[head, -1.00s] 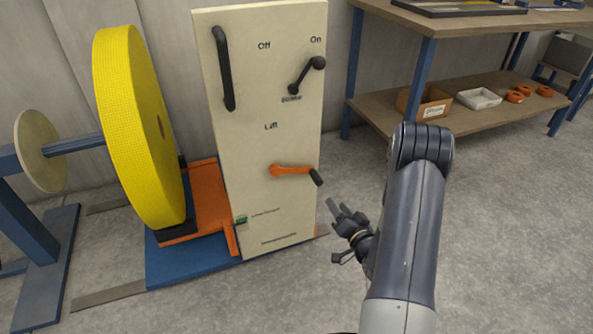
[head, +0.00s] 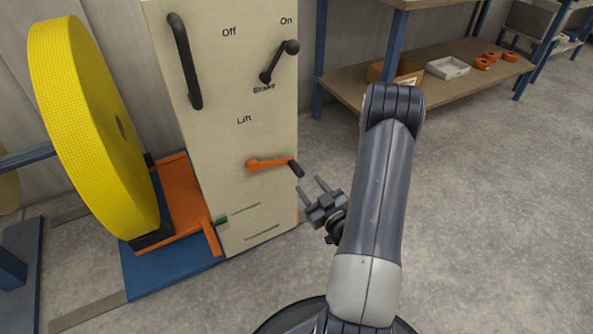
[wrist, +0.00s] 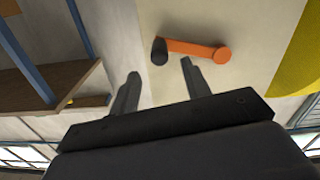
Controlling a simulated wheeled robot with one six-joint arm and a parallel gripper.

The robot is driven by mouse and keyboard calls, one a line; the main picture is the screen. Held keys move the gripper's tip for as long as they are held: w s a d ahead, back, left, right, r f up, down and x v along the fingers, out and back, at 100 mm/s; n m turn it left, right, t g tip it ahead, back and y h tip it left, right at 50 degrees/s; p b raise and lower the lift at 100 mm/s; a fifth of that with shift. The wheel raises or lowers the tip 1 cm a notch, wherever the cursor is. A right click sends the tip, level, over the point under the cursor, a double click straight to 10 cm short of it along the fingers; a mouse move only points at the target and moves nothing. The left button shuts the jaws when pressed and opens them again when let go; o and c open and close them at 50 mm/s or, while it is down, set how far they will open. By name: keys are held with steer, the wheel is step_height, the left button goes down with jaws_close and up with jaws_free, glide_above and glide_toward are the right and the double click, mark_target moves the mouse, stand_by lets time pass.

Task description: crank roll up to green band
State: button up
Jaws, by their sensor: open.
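The yellow roll (head: 88,130) stands upright at the left, on an orange cradle (head: 185,200) over a blue base (head: 170,270). The beige panel (head: 225,140) beside it carries the orange lift crank (head: 268,163), whose arm points right and ends in a dark handle (head: 296,168). A small green mark (head: 220,221) shows at the panel's lower left edge. My gripper (head: 310,187) is open and empty, just below and right of the handle. In the wrist view the crank (wrist: 195,48) and its dark handle (wrist: 159,50) lie ahead of the parted fingers (wrist: 158,82), the handle apart from both.
Above the crank, the panel has a black brake lever (head: 279,62) and a long black grab handle (head: 185,60). A wooden shelf (head: 430,85) with a white tray (head: 448,67) and orange rolls stands at the back right. The floor (head: 480,220) at right is clear.

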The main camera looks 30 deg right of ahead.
mark_target(301, 175)
steer(key=w, duration=0.7)
steer(key=shift+w+a+b, duration=0.1)
steer(key=shift+w+b, duration=0.2)
steer(key=shift+b, duration=0.1)
steer(key=shift+c, duration=0.3)
jaws_close()
